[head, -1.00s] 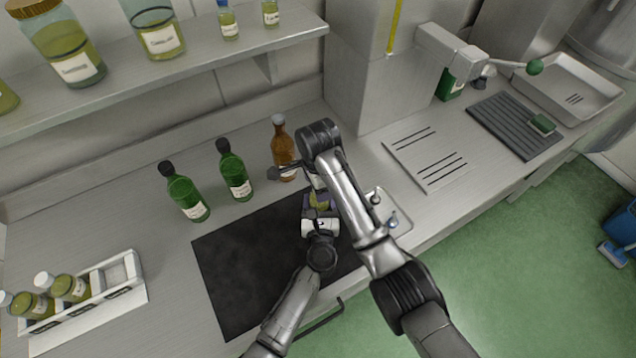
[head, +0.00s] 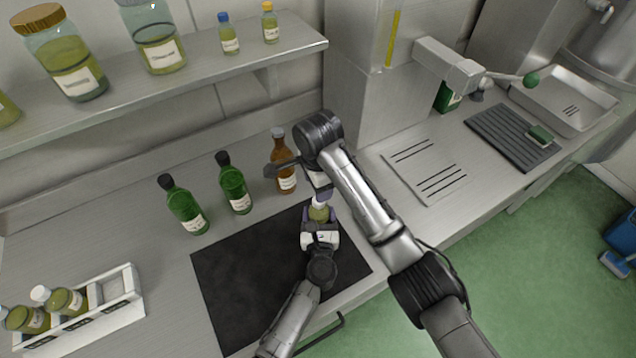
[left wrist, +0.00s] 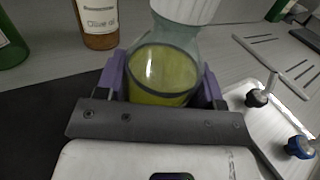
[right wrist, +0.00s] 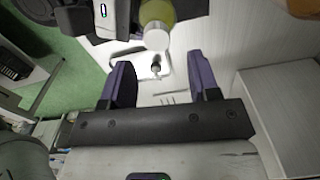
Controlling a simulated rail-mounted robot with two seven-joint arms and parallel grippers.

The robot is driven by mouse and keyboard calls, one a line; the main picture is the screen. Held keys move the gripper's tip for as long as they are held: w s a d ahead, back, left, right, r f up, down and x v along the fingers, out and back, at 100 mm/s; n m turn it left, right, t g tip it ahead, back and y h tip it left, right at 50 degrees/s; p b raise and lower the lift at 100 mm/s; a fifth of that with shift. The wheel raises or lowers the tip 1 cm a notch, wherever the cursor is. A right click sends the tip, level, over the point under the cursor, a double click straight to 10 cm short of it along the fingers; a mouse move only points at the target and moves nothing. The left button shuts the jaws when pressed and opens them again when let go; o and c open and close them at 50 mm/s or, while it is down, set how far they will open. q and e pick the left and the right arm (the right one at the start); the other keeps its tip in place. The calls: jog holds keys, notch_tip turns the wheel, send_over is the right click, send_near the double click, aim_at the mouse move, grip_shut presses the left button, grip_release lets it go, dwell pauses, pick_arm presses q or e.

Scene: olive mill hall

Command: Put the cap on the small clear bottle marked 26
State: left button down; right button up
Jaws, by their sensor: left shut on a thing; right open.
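The small clear bottle (head: 318,213) holds yellow-green oil and is clasped upright in my left gripper (head: 319,226). It also shows between the purple fingers in the left wrist view (left wrist: 162,72). No number 26 is readable on it. A white cap (left wrist: 186,9) sits on its mouth; in the right wrist view the cap (right wrist: 156,38) shows on the bottle's end. How firmly it is seated I cannot tell. My right gripper (right wrist: 160,88) is open and empty, with the capped bottle beyond its fingers. In the head view my right arm largely hides this gripper.
Two green bottles (head: 185,208) and an amber bottle (head: 284,170) stand behind the dark mat (head: 235,275). A white tray (left wrist: 262,118) with stoppers lies right of the bottle. A white rack (head: 100,318) holds capped bottles at the left. A shelf (head: 200,75) with jars runs above.

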pick_arm(q)
jog(key=shift+w, duration=0.1)
pick_arm(e)
jog(key=n, duration=0.2)
jog(key=r+n, duration=0.1)
jog(key=n, duration=0.2)
jog(key=d+r+n, duration=0.1)
jog(key=n, duration=0.1)
jog(key=shift+w+r+n, duration=0.1)
jog(key=shift+w+n, duration=0.1)
jog(key=shift+n, duration=0.1)
jog(key=shift+s+a+n, duration=0.15)
jog(key=shift+a+n, duration=0.05)
jog(key=shift+n, duration=0.9)
jog(key=n, duration=0.5)
jog(key=shift+s+a, duration=0.15)
jog(key=shift+a, duration=0.05)
jog(key=n, duration=0.4)
